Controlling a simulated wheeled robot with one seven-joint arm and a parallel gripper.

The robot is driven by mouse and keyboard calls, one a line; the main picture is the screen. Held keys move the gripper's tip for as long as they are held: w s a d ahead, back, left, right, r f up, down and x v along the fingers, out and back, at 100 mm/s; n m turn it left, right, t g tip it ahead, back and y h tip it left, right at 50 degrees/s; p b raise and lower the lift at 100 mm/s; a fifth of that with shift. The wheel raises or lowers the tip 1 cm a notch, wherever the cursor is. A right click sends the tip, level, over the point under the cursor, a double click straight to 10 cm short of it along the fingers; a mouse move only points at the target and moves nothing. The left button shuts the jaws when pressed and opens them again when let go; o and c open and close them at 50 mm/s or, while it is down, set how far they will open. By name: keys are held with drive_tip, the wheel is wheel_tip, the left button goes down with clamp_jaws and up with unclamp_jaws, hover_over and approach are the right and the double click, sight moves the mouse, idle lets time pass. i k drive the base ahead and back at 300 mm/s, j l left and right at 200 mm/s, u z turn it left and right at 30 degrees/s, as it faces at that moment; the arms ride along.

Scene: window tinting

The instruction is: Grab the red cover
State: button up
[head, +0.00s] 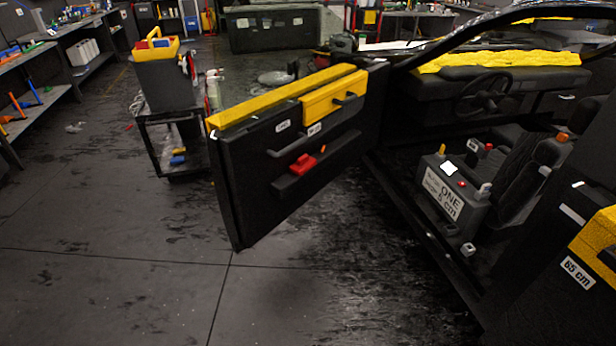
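A small red piece (303,165), the likeliest match for the red cover, sits on the lower ledge of the open black car door (250,190), below the door's grab handle. Its exact shape is too small to make out. My gripper is not in view, and nothing is seen touching the red piece.
The door has yellow padding (270,105) along its top and stands open towards the middle of the floor. A black cart (150,122) stands behind it to the left. A grey box (452,193) sits inside the car. The dark floor (110,265) at front left is clear.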

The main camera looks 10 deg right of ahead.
sight(305, 163)
drive_tip(key=i+l+u, duration=0.1)
drive_tip(key=i+l, duration=0.3)
drive_tip(key=i, duration=1.75)
drive_tip(key=l, duration=0.05)
